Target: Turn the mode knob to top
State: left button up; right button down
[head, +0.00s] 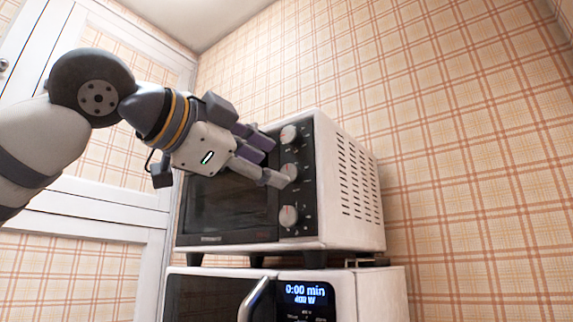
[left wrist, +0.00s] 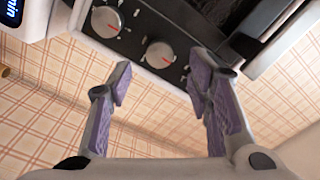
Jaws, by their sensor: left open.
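A white toaster oven (head: 345,180) has a dark front panel with three round, light-grey knobs in a column: top knob (head: 290,135), middle knob (head: 290,171) and bottom knob (head: 289,216). Which one is the mode knob I cannot read. My left gripper (head: 272,160) is open in front of the panel, its lower finger overlapping the middle knob's edge. In the left wrist view, one knob (left wrist: 159,55) with a red mark lies between the open purple-padded fingers (left wrist: 161,78); contact is not visible. Another knob (left wrist: 107,21) is to its left. My right gripper is out of view.
The oven stands on a white microwave (head: 385,287) with a lit display (head: 305,293) and a bar handle (head: 255,300). The oven's glass door (head: 225,205) is shut, beside the knobs. A plaid wall (head: 460,150) is behind; open air lies right of the oven.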

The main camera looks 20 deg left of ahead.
aim_at(288, 172)
pick_arm(q)
jog(key=x, duration=0.4)
jog(key=shift+w+d+r+p, duration=0.1)
jog(key=shift+w+p, duration=0.05)
jog(key=shift+p, duration=0.15)
jog(key=shift+w, duration=0.25)
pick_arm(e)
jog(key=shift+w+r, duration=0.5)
pick_arm(q)
grip_shut()
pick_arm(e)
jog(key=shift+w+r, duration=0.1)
